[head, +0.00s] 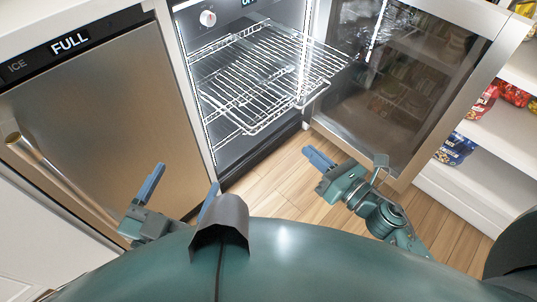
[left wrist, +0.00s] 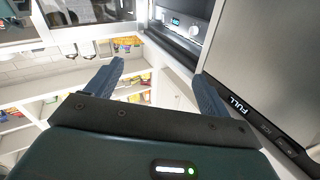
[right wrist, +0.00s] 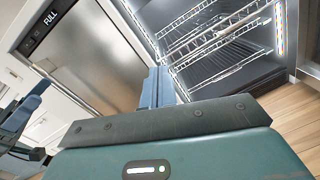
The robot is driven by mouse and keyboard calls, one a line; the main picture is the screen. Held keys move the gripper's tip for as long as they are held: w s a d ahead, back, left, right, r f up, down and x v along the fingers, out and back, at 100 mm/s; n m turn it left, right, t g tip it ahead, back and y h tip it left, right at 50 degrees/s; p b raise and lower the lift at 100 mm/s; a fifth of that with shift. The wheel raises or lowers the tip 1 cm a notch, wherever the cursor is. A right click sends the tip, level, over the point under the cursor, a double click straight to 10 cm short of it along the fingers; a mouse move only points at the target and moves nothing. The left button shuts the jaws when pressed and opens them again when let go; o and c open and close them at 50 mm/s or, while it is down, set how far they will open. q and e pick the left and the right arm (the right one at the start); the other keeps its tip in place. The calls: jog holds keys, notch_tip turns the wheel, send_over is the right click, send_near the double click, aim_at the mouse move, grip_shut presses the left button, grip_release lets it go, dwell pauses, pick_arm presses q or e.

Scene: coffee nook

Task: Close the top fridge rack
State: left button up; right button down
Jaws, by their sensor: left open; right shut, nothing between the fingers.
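The open fridge (head: 222,150) stands at the top middle of the head view. Its top wire rack (head: 325,62) sticks out of the front toward the open glass door. Another wire rack (head: 235,112) shows lower down; how far out it sits is hard to tell. The racks also show in the right wrist view (right wrist: 215,40). My right gripper (head: 318,158) is shut and empty, below and in front of the racks and apart from them. My left gripper (head: 185,180) is open and empty, in front of the ice maker, left of the fridge.
The fridge's glass door (head: 385,95) stands open on the right. The steel ice maker (head: 110,115), marked FULL, with its bar handle (head: 50,170), is on the left. White shelves (head: 490,150) with packaged food are at the far right. Wood floor (head: 270,190) is clear before the fridge.

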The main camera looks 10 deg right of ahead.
notch_tip(320, 180, down, 4)
jog(key=n+g+b, duration=0.1)
jog(key=n+b, duration=0.1)
jog(key=n, duration=0.2)
jog(key=n+y, duration=0.1)
send_near(258, 126)
jog(key=x, duration=0.7)
pick_arm(q)
jog(key=shift+s+d+f+m+t+h, duration=0.3)
jog(key=shift+d+f+h, duration=0.1)
jog(key=shift+f+h, duration=0.15)
jog(key=shift+a+f, duration=0.1)
jog(key=shift+a, duration=0.05)
